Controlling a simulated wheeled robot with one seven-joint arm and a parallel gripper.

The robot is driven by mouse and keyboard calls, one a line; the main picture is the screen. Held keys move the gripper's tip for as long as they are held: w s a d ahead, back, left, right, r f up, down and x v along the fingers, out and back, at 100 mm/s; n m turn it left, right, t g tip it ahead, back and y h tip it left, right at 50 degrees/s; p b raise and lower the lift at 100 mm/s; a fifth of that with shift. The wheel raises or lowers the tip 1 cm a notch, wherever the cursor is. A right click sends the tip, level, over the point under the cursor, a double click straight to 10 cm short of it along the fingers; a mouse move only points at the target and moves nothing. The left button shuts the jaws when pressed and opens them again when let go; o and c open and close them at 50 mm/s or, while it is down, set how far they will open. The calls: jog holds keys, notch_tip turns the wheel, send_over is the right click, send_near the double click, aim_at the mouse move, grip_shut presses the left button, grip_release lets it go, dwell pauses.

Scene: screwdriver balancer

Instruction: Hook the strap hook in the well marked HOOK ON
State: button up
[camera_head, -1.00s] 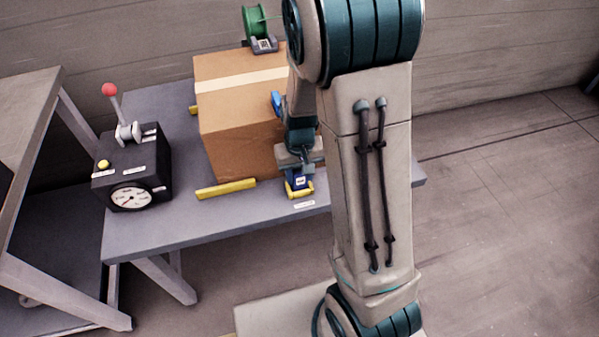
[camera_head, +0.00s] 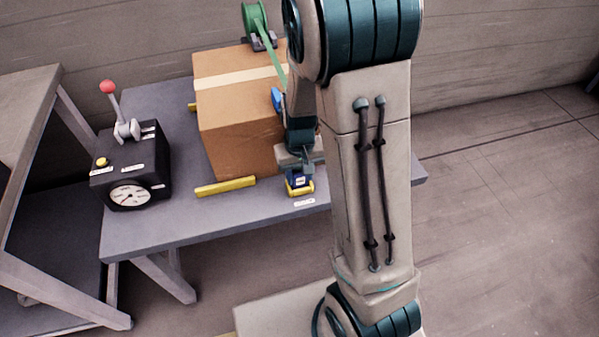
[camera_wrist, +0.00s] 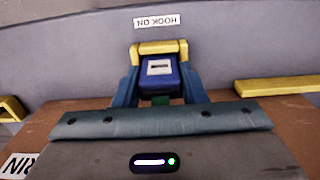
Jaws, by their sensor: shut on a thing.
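The strap hook is a blue block with a white label (camera_wrist: 160,68), held between my gripper's two blue fingers (camera_wrist: 157,85) in the wrist view. It also shows at the box's front foot in the head view (camera_head: 299,180).
A cardboard box (camera_head: 238,125) stands on the grey table (camera_head: 190,215), close behind the hook. A yellow bar (camera_head: 225,187) lies along its front edge. A black box with a dial and red-knobbed lever (camera_head: 131,178) stands at left. The table's front edge is near.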

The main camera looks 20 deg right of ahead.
jog(key=shift+r, duration=0.1)
dwell(0.3)
jog(key=o, duration=1.4)
jog(key=shift+c, duration=0.2)
notch_tip(320, 180, up, 14)
jog(key=p, duration=0.3)
